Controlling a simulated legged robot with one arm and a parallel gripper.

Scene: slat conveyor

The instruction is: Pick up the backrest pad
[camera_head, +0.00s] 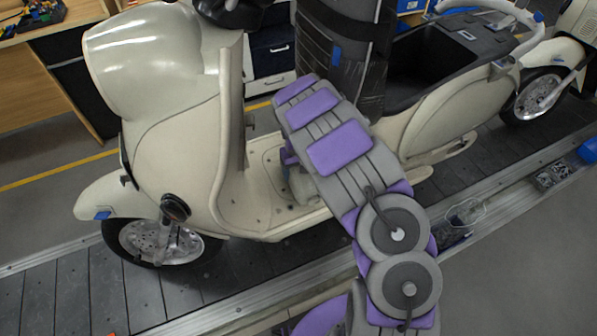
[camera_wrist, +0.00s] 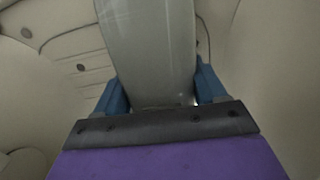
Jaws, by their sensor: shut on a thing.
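A smooth pale grey piece, which I take to be the backrest pad (camera_wrist: 148,48), stands between the two blue fingers of my gripper (camera_wrist: 161,88) in the wrist view. The fingers press on its left and right sides, so my gripper is shut on it. The pad runs up out of the top of that picture. Its lower end is hidden behind the dark edge of my gripper. In the head view my arm hides most of the gripper, and a small grey part of the pad (camera_head: 302,188) shows low over the scooter's footboard (camera_head: 262,190).
A cream scooter (camera_head: 170,140) stands on the dark slat conveyor (camera_head: 60,300). Its black seat (camera_head: 335,65) is tipped up behind my arm, and the open storage well (camera_head: 432,65) is behind it. The front shield rises close on the left. Another scooter (camera_head: 540,95) stands at the right.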

